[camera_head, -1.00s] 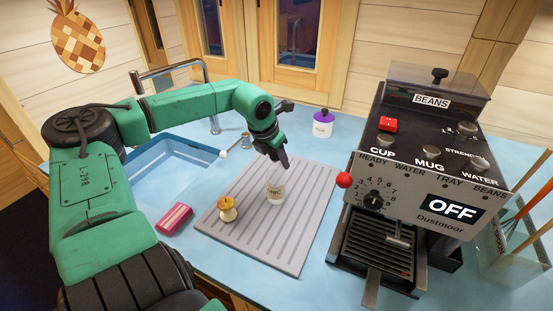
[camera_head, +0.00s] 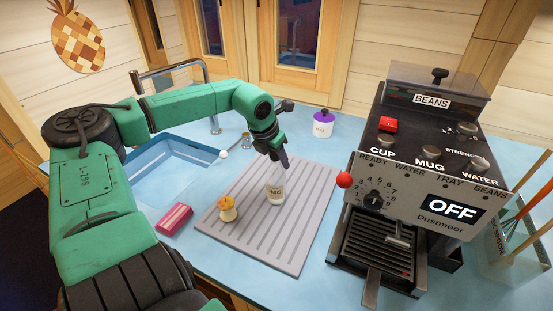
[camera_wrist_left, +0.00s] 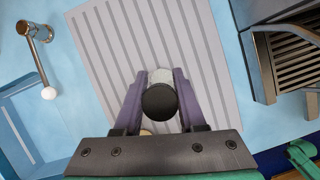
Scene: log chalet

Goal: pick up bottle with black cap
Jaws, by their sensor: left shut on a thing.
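The bottle is white with a dark label (camera_head: 276,193) and stands over the grey ribbed mat (camera_head: 302,222) in the head view. In the left wrist view its round black cap (camera_wrist_left: 159,102) faces the camera, with a pale part of the body (camera_wrist_left: 160,76) beyond it. My left gripper (camera_head: 283,168) comes down on the bottle from above. Its two purple-grey fingers (camera_wrist_left: 158,92) lie on either side of the bottle and are shut on it. I cannot tell whether the bottle's base touches the mat.
A small yellow-topped container (camera_head: 227,209) stands on the mat to the left. A pink box (camera_head: 174,219) lies beside the mat. The sink (camera_head: 165,170) is at left, a purple-lidded jar (camera_head: 322,124) behind, and the coffee machine (camera_head: 437,204) at right.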

